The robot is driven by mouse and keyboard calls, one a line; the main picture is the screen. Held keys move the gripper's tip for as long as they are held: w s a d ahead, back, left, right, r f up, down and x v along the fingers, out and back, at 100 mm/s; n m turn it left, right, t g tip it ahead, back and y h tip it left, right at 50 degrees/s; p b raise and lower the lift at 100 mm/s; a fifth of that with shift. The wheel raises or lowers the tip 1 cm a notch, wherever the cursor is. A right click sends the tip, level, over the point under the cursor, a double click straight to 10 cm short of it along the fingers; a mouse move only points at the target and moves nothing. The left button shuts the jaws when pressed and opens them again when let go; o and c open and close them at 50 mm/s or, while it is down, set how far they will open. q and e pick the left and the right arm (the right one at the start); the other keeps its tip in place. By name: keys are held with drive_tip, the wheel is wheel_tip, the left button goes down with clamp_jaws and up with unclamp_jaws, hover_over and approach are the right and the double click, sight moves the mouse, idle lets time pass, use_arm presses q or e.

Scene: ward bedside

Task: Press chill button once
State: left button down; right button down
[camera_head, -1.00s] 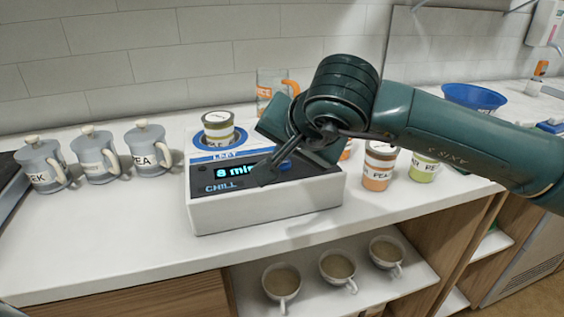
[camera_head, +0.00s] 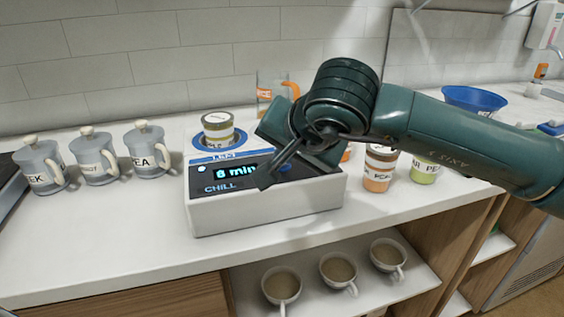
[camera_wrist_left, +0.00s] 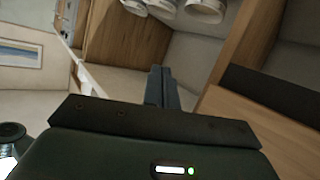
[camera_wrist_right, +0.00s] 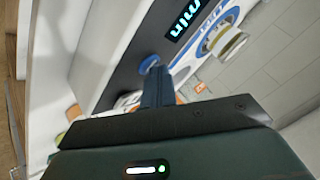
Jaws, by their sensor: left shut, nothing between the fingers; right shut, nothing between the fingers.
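The white chiller box (camera_head: 270,208) stands on the counter with a dark top panel. Its panel carries a lit minutes display (camera_head: 234,172), partly covered by my right gripper, and a CHILL label (camera_head: 220,188). A small white light (camera_head: 202,168) shows left of the display. A blue round button (camera_wrist_right: 150,62) shows in the right wrist view, just beyond the tips of my right gripper (camera_wrist_right: 157,72); contact cannot be told. In the head view this gripper (camera_head: 264,181) is shut and angled down over the panel. My left gripper (camera_wrist_left: 160,72) is shut and empty, away from the box.
A labelled jar (camera_head: 218,128) sits on the box's round blue-ringed plate. Grey lidded mugs (camera_head: 149,150) stand left of the box. Labelled jars (camera_head: 379,168) stand to its right, near a blue bowl (camera_head: 474,97). Cups (camera_head: 338,270) rest on the shelf below.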

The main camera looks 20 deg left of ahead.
sight(284, 169)
drive_tip(key=shift+r+p, duration=0.3)
drive_tip(key=shift+r, duration=0.5)
drive_tip(key=shift+r+p, duration=1.3)
drive_tip(key=shift+r, duration=1.2)
